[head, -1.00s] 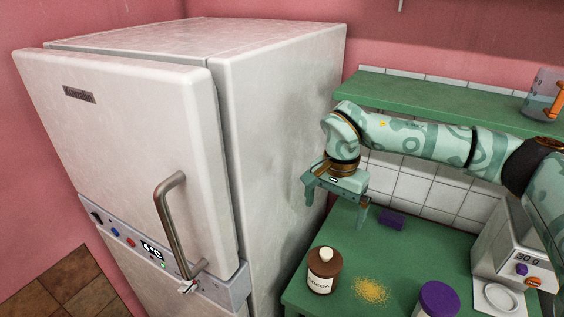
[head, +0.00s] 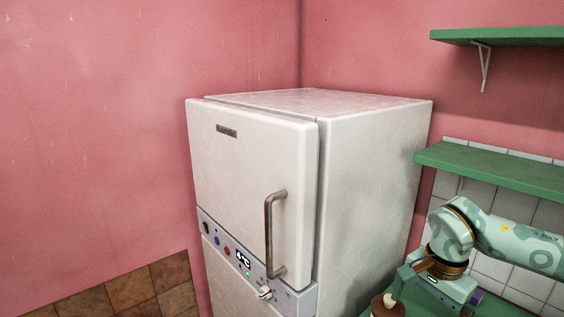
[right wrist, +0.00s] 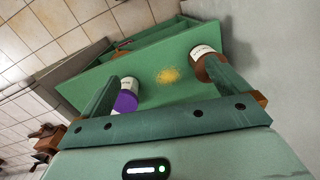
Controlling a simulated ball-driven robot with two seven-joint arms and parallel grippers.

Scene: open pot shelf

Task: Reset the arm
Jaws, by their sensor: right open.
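My right gripper (head: 434,300) is at the lower right of the head view, in front of the green shelf and beside the fridge's right side. In the right wrist view its two fingers (right wrist: 163,72) are spread apart with nothing held between them. Beyond the fingertips lies a green worktop (right wrist: 150,97). My right arm comes in from the right edge, bent at the joint above the gripper. My left arm and gripper do not show.
A white fridge (head: 365,175) stands mid-picture; its handle (head: 270,235) faces front. A brown cocoa jar (right wrist: 203,66), a purple-lidded jar (right wrist: 127,101) and yellow powder (right wrist: 168,76) are on the worktop. Green shelves (head: 495,168) are at the right. Open wall is at the left.

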